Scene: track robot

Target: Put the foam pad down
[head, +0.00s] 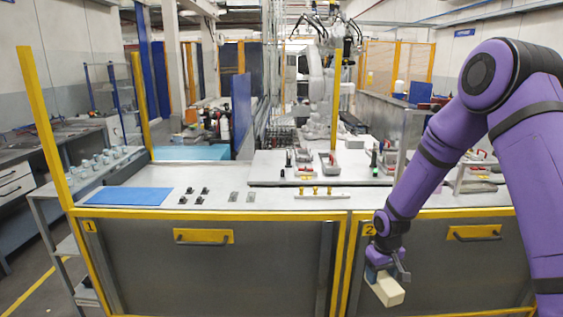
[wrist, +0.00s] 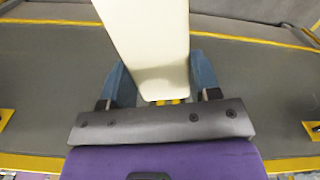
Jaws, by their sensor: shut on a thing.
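The foam pad is a cream block (head: 387,290) in the head view, low in front of the cabinet. My gripper (head: 384,272) is shut on it and holds it in the air below the worktop's front edge. In the wrist view the foam pad (wrist: 147,45) reaches up from between the two blue-grey fingers of my gripper (wrist: 160,82) to the top edge. Its far end is cut off in that view.
The grey worktop (head: 225,203) carries a blue mat (head: 130,196) at left, several small black parts, and a rail with yellow pieces (head: 320,192). Yellow posts rise at left.

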